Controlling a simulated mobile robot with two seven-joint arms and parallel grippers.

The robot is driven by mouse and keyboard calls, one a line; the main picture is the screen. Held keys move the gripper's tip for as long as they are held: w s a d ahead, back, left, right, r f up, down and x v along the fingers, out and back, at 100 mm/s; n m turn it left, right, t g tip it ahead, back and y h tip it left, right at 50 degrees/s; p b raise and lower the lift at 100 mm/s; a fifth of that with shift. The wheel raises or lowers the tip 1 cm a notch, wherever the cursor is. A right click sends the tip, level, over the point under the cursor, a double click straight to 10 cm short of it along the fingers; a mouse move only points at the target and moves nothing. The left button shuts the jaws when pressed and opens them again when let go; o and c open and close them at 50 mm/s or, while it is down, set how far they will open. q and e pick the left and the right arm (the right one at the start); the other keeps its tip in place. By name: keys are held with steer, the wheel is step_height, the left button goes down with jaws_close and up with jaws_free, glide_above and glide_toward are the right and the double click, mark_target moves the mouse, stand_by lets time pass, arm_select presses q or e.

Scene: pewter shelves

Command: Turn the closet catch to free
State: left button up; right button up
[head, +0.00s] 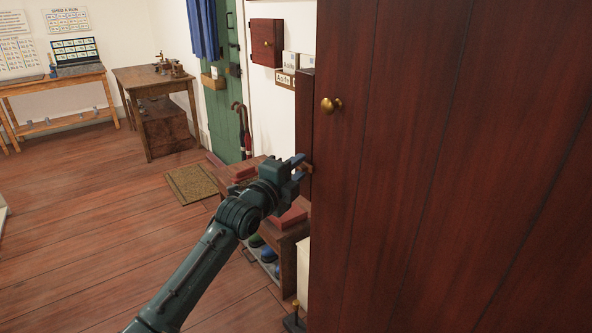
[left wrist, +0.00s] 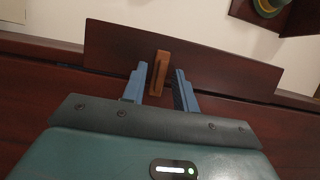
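The closet (head: 450,150) fills the right of the head view, a dark red-brown wooden front with a brass knob (head: 328,104). Its catch is a small brown wooden bar (left wrist: 159,72) on a dark panel in the left wrist view; in the head view only a bit of the catch (head: 308,168) shows at the closet's left edge. My left gripper (head: 298,168) is open at that edge. In the left wrist view its two blue fingers (left wrist: 160,86) stand on either side of the catch, with a visible gap on each side. My right gripper is out of view.
A low wooden bench (head: 286,236) with shoes beneath stands behind and below my left arm. A green door (head: 226,110), umbrellas and a small red wall cabinet (head: 266,42) are farther back. The floor (head: 110,240) at left is clear.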

arm_select(q)
steer(key=shift+c, duration=0.2)
jaws_close()
